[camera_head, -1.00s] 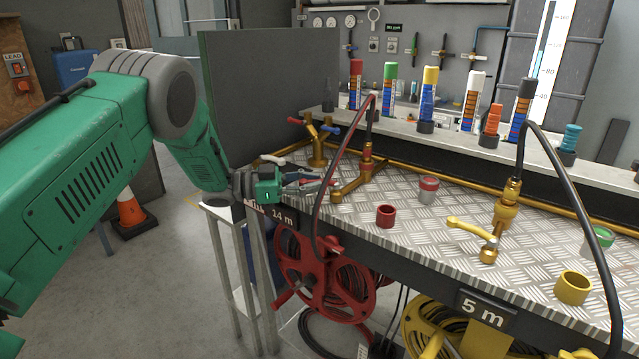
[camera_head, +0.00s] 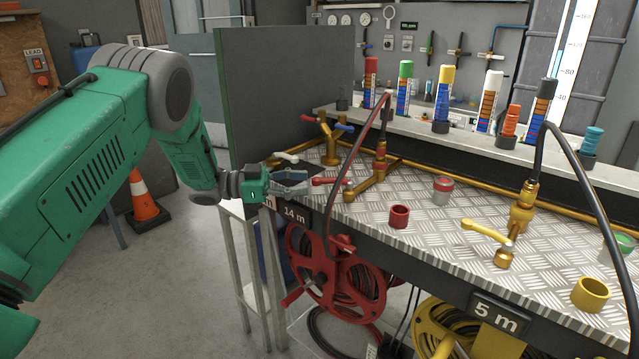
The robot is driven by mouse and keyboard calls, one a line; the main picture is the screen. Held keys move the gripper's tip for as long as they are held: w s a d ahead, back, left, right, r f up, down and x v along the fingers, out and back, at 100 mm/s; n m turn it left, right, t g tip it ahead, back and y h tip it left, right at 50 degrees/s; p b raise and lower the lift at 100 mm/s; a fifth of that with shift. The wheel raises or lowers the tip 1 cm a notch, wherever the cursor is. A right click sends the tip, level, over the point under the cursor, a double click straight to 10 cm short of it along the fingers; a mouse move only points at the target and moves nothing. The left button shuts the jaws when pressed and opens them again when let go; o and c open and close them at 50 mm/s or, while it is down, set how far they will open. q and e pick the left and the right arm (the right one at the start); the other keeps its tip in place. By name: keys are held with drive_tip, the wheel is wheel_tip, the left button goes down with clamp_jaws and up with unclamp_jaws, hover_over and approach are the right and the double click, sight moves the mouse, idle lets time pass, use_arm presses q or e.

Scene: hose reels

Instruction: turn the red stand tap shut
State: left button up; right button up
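The red stand tap is a brass fitting (camera_head: 367,183) on the bench's left part, with a red hose rising from it. Its red lever (camera_head: 326,181) points left, toward my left gripper. My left gripper (camera_head: 306,183) is at the bench's left edge. Its dark fingers look spread and empty, with the tips just left of the lever's end. I see a small gap there, though the depth is hard to judge. My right gripper is out of view.
A brass Y-fitting (camera_head: 329,141) with red and blue handles and a white lever (camera_head: 286,157) stand close behind the gripper. A red cup (camera_head: 399,216), a yellow-levered tap (camera_head: 489,236) and a yellow cup (camera_head: 590,294) are to the right. A grey panel (camera_head: 280,90) rises behind.

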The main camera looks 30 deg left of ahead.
use_arm(q)
drive_tip(key=v, duration=0.6)
drive_tip(key=shift+a+f, duration=0.15)
drive_tip(key=shift+a, duration=0.2)
